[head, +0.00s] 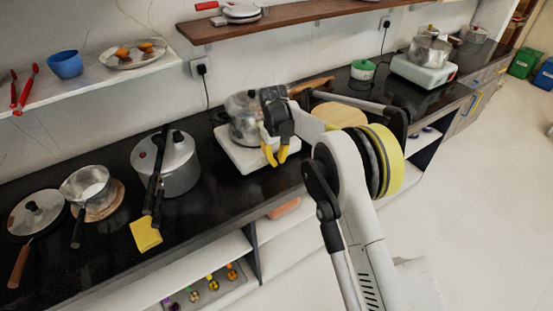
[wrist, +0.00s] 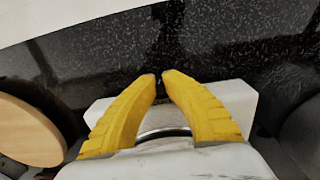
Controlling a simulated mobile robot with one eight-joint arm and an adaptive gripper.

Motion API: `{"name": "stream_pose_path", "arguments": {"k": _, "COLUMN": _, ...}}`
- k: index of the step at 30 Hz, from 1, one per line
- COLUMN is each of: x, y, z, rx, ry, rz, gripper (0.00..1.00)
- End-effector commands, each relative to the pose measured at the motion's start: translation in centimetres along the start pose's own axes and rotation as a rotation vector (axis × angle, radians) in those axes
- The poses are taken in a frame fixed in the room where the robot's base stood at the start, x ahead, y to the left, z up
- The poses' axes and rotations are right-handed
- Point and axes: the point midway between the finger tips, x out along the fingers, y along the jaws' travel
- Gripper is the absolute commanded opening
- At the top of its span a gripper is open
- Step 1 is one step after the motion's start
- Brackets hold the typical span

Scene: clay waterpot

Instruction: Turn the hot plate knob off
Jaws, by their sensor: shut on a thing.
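The white hot plate (head: 232,152) stands on the black counter with a metal pot (head: 243,122) on it. My gripper (head: 275,158) is at its front right side, with yellow fingers pointing down. The hot plate's white body also shows in the wrist view (wrist: 240,100), under and beside my fingers. There my fingertips (wrist: 160,77) are drawn close together at the hot plate's edge. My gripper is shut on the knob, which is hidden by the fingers. I cannot see which way the knob is turned.
A pressure cooker (head: 178,165) and a yellow cloth (head: 146,235) are left on the counter (head: 205,205). A round wooden board (head: 338,113) lies right of the hot plate; it also shows in the wrist view (wrist: 28,130). A second hot plate (head: 422,72) stands farther right.

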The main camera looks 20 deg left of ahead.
Motion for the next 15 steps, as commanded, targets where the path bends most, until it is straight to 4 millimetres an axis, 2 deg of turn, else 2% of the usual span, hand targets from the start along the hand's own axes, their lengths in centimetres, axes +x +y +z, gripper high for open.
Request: {"name": "stream_pose_path", "arguments": {"k": 15, "x": 0.03, "y": 0.0, "z": -0.24, "rx": 0.0, "ry": 0.007, "rz": -0.046, "gripper": 0.0}}
